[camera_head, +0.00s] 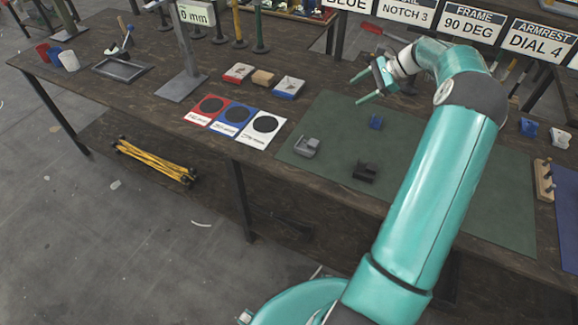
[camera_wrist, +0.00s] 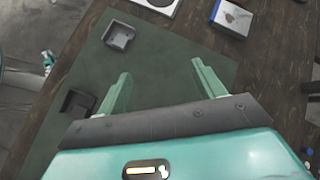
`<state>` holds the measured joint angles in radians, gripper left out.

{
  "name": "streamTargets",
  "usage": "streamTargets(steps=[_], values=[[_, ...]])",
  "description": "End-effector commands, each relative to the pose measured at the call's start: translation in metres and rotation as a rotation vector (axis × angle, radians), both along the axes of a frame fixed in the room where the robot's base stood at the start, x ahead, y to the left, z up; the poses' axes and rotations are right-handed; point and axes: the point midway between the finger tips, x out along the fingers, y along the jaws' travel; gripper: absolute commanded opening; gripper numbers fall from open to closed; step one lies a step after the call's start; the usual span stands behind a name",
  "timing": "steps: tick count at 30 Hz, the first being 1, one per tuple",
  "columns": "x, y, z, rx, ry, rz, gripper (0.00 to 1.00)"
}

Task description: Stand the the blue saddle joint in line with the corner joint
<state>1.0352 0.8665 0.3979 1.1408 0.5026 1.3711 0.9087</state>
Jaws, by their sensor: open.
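The blue saddle joint (camera_head: 376,122) is a small blue block on the green mat (camera_head: 318,118), near its far side. A grey joint (camera_head: 306,148) and a black joint (camera_head: 365,172) sit apart on the mat nearer the front; I cannot tell for sure which is the corner joint. The grey joint (camera_wrist: 118,36) and the dark joint (camera_wrist: 77,104) also show in the wrist view. My gripper (camera_head: 364,88) is open and empty, above the mat's far part, past the blue joint. In the wrist view its fingers (camera_wrist: 161,70) are apart; the blue joint is not visible there.
Red, blue and white cards (camera_head: 236,118) with black discs lie left of the mat. A metal stand (camera_head: 183,84) is farther left. A wooden peg block (camera_head: 544,182) is at the right. The mat around the joints is clear.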

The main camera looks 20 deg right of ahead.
Motion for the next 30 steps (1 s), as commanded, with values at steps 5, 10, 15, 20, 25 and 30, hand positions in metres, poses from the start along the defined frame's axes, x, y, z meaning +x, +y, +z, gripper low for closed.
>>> streamTargets(steps=[5, 10, 15, 20, 25, 30], values=[[0.006, 0.081, 0.043, -0.199, -0.019, 0.204, 0.68], [-0.006, 0.148, 0.076, -0.376, -0.053, 0.389, 0.68], [-0.032, 0.208, 0.105, -0.545, -0.100, 0.565, 0.68], [-0.066, 0.256, 0.127, -0.693, -0.157, 0.727, 0.68], [-0.109, 0.298, 0.144, -0.840, -0.231, 0.894, 0.68], [-0.158, 0.331, 0.154, -0.974, -0.319, 1.051, 0.68]])
